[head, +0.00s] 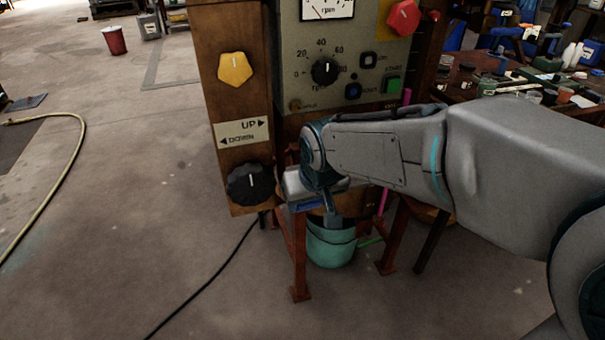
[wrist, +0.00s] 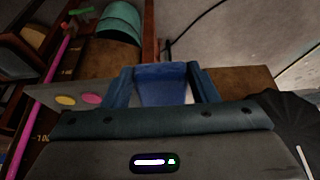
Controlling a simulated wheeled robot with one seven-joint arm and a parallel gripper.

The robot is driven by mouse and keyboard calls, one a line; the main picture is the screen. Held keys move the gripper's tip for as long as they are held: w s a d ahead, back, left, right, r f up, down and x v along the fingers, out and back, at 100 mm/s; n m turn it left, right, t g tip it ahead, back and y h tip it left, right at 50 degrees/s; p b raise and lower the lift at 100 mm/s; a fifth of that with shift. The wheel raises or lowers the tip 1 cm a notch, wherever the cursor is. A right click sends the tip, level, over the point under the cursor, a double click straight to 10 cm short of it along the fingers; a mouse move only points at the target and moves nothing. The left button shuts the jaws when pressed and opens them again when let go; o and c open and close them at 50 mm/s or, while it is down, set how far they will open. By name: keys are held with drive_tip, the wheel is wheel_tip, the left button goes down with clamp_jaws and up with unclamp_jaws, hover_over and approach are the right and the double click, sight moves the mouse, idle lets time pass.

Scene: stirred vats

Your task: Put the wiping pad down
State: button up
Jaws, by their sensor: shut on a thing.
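The blue wiping pad (wrist: 163,84) sits between the two fingers of my gripper (wrist: 162,82) in the wrist view. The fingers are shut on its sides. In the head view my gripper (head: 318,200) is in front of the lower part of the vat's control stand, right of the black knob (head: 251,184) and above a teal bucket (head: 331,246). Only a small blue edge shows there, and my arm hides most of the pad. I cannot tell whether the pad touches any surface.
The wooden panel (head: 234,110) carries a yellow knob (head: 235,69); the grey panel (head: 345,60) has a dial and buttons. A grey strip with yellow and pink spots (wrist: 78,99) lies left of my gripper. A cable and hose cross the floor. A cluttered bench (head: 480,85) stands right.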

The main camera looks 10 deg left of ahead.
drive_tip(key=shift+w+a+r+p, duration=0.1)
drive_tip(key=shift+w+a+p, duration=0.1)
drive_tip(key=shift+w+a, duration=0.5)
drive_tip(key=shift+w+a+f+p, duration=0.1)
drive_tip(key=shift+w+a+p, duration=0.2)
drive_tip(key=shift+w, duration=0.75)
drive_tip(key=shift+w+a+r+p, duration=0.1)
drive_tip(key=shift+w+a+p, duration=0.05)
drive_tip(key=shift+w+a, duration=0.6)
drive_tip(key=shift+w+d, duration=0.1)
drive_tip(key=shift+f+b, duration=0.3)
drive_tip(key=shift+f, duration=0.1)
drive_tip(key=o, duration=1.4)
drive_tip(key=shift+r, duration=0.2)
